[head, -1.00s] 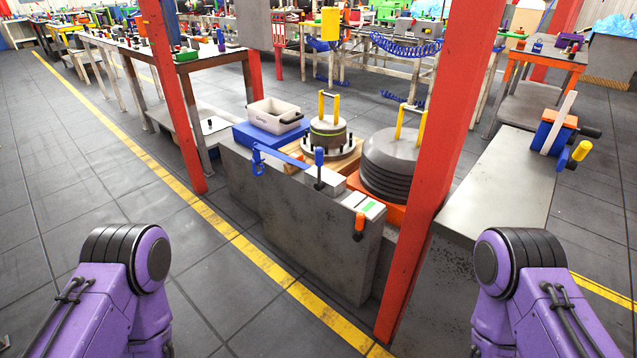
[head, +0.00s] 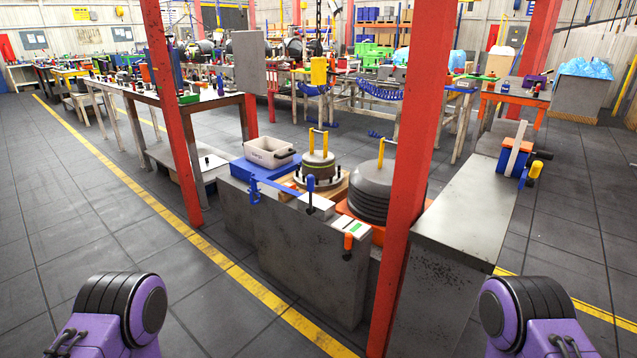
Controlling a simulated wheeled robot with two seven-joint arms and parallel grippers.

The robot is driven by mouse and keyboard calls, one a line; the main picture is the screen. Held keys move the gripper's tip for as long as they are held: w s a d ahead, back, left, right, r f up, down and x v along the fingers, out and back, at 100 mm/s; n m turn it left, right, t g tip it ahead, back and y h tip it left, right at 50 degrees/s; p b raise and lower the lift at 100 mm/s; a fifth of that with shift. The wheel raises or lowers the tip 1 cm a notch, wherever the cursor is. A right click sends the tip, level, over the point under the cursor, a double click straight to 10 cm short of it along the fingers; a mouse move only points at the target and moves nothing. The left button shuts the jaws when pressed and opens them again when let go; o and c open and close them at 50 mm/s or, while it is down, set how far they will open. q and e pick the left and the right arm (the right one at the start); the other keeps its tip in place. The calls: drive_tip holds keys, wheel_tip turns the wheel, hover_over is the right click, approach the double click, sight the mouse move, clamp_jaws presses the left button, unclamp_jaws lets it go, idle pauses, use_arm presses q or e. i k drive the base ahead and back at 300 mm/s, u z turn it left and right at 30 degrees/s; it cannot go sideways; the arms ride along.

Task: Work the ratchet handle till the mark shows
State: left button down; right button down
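A lever with a blue grip (head: 310,184) stands upright at the front of the grey bench (head: 290,250), beside a pale block (head: 316,204). An orange handle (head: 348,242) hangs at the bench's front right corner, below a white plate with a green patch (head: 350,226). I cannot tell which of these is the ratchet handle, and I can make out no mark. A blue bar (head: 255,190) sticks out at the bench's left. My two purple arms show only at the lower corners; both grippers are outside the picture, away from the bench.
A red post (head: 408,180) stands close in front of the bench's right end. A grey table (head: 470,215) is on the right. The floor left of the bench is clear.

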sight(311, 210)
drive_tip(key=z, duration=0.6)
drive_tip(key=i, duration=1.1)
drive_tip(key=u, duration=0.05)
